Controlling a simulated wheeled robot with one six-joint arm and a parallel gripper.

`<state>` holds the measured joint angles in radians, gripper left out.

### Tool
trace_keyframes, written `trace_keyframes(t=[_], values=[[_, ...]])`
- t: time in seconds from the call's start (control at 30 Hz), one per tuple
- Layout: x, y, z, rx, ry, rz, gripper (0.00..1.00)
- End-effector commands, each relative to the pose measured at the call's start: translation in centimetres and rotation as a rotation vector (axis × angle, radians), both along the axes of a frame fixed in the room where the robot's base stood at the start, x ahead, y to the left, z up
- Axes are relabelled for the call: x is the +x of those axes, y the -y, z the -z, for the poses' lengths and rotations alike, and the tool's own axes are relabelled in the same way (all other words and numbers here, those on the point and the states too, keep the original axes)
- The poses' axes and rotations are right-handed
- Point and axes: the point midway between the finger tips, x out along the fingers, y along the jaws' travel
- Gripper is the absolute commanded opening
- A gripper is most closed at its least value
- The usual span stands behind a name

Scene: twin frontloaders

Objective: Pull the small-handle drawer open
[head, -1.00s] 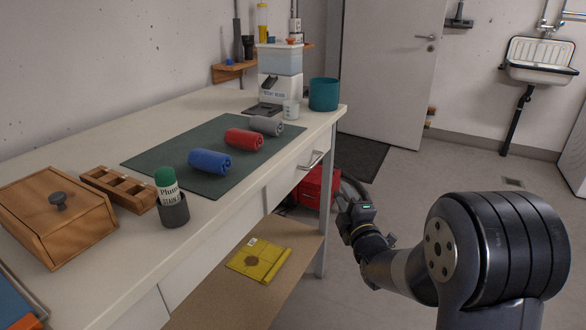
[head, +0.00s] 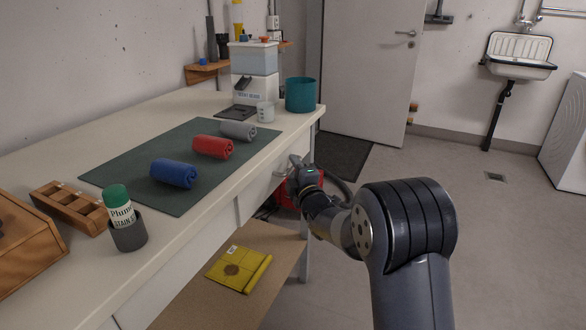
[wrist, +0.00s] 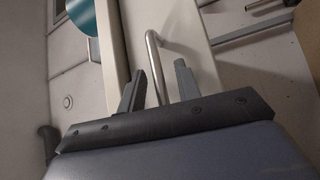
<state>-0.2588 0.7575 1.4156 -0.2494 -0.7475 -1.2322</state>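The drawer (head: 254,192) is under the far end of the white table's front edge and looks closed. Its bent metal bar handle (wrist: 154,58) shows in the wrist view; in the head view my gripper largely hides it. My gripper (head: 296,172) is at the drawer front, at handle height. In the wrist view my gripper (wrist: 160,82) has its two grey fingers apart, with the handle bar passing between them. A gap shows on each side of the bar, so the fingers do not appear closed on it.
The white table (head: 120,158) carries a green mat (head: 130,185) with rolled cloths, a teal pot (head: 300,95) and a dispenser (head: 254,70). A lower shelf (head: 200,312) holds a yellow folded item (head: 238,270). A red object (head: 286,195) stands behind my gripper.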

Motion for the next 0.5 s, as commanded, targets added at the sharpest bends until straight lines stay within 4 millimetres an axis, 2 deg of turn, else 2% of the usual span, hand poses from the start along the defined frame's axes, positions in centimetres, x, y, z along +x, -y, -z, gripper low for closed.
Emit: trace_keyframes(t=[0.37, 0.5], values=[[0.53, -0.25, -0.12, 0.0, 0.0, 0.0, 0.32], [0.53, -0.24, -0.1, 0.0, 0.0, 0.0, 0.23]])
